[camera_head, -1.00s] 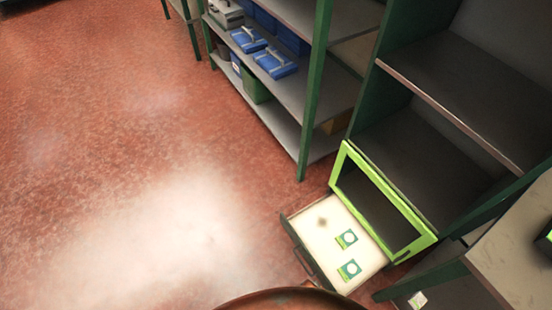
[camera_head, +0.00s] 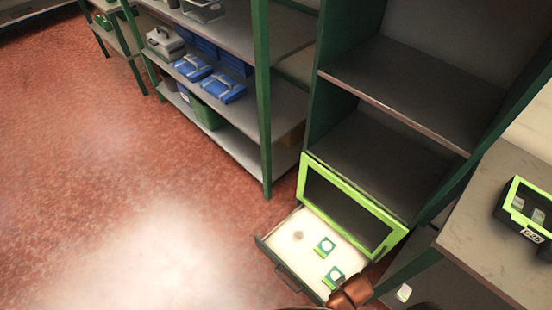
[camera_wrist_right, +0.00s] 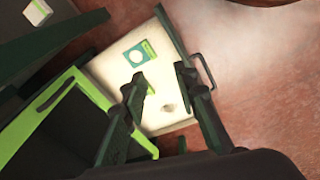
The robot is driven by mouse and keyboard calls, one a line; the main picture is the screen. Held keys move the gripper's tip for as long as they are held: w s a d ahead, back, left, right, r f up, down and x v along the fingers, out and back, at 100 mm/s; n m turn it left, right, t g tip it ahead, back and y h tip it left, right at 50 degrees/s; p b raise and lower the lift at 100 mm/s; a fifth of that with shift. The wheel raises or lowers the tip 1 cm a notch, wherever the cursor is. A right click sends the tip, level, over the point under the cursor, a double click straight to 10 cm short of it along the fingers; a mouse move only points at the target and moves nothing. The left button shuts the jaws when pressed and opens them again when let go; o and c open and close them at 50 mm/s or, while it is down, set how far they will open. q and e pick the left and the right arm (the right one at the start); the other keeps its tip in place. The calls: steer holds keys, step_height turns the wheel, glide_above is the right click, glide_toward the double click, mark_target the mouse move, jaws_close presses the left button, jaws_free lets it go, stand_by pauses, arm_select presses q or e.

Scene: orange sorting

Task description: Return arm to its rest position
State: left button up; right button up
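My right gripper (camera_wrist_right: 160,78) is open in the right wrist view, its two dark fingers apart with nothing between them. It is above a pulled-out drawer with a pale bottom (camera_wrist_right: 110,70); the height is hard to judge. In the head view the drawer (camera_head: 282,243) holds two green-and-white packets (camera_head: 325,247). One packet (camera_wrist_right: 138,54) shows beyond the fingertips in the wrist view. My left gripper is not in view.
A bright green frame (camera_head: 352,190) surrounds the dark opening behind the drawer. Shelves with blue boxes (camera_head: 222,87) stand left of it. A table at right (camera_head: 480,235) bears a black-and-green container (camera_head: 525,208). A small white item (camera_head: 403,292) lies below. The red floor at left is clear.

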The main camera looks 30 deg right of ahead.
step_height(320, 180, up, 7)
steer(key=s+d, duration=0.2)
steer(key=d, duration=0.1)
steer(key=s+a+f, duration=0.1)
steer(key=s+f, duration=0.2)
steer(key=f, duration=0.8)
steer(key=s+a+f+g, duration=0.1)
steer(key=s+f, duration=0.2)
steer(key=f, duration=0.8)
steer(key=s+a+f, duration=0.1)
steer(key=s+f, duration=0.2)
steer(key=f, duration=0.8)
steer(key=s+f, duration=0.6)
steer(key=s, duration=0.2)
arm_select(q)
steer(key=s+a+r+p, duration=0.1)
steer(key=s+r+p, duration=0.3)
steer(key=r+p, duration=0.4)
steer(key=p, duration=0.5)
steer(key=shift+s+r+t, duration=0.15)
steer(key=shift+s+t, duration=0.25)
arm_select(e)
steer(key=s+d+r+n, duration=0.1)
steer(key=s+r, duration=0.3)
steer(key=r, duration=0.4)
steer(key=shift+s+y, duration=0.3)
steer(key=shift+y, duration=0.1)
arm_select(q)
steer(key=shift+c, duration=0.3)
